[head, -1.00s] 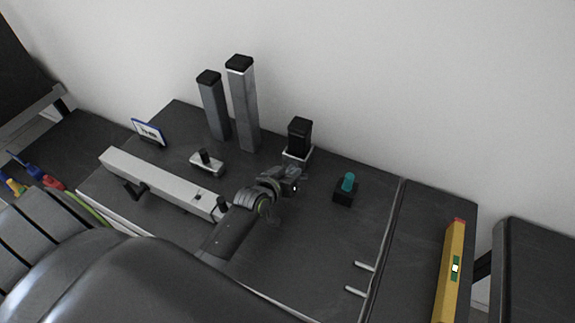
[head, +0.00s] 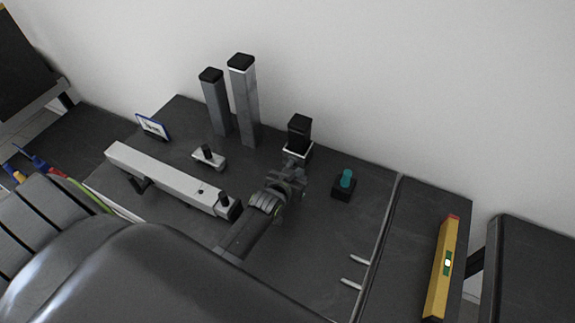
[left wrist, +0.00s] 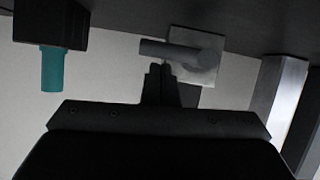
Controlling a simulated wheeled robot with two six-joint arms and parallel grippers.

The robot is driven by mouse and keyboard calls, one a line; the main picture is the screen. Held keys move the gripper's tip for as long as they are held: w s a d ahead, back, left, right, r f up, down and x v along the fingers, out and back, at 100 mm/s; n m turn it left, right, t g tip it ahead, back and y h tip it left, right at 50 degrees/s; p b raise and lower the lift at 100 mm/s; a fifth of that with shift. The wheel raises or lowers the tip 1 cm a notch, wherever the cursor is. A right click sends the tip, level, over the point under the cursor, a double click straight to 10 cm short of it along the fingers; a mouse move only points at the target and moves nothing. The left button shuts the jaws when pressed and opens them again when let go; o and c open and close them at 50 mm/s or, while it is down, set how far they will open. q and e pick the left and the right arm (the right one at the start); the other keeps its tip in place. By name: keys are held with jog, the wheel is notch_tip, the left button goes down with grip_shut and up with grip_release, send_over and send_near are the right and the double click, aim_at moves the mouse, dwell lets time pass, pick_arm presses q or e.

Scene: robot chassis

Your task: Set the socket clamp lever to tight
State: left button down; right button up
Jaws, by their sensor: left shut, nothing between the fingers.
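The socket clamp (head: 291,150) is a pale block on the bench in the head view, with a black post (head: 299,130) standing in it. In the left wrist view its pale face (left wrist: 210,72) shows with a grey lever (left wrist: 168,48) lying roughly level across it, its free end to the left. My left gripper (head: 292,166) is in front of the clamp. In the left wrist view its shut, empty fingertips (left wrist: 160,70) are right by the lever; I cannot tell whether they touch. In the head view the gripper hides the lever. My right gripper is not in view.
A teal peg in a black block (head: 344,187) stands to the right of the clamp. Two tall grey posts (head: 244,105) stand to the left. A long pale beam (head: 165,180) and a small clamp-like fixture (head: 209,160) lie left. A yellow level (head: 442,270) lies far right.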

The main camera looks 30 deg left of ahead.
pick_arm(q)
jog(key=shift+r, duration=0.1)
jog(key=s+r+p, duration=0.2)
jog(key=s+r, duration=0.6)
jog(key=shift+s+d, duration=0.15)
jog(key=shift+d, duration=0.05)
dwell(0.6)
jog(key=shift+f, duration=0.1)
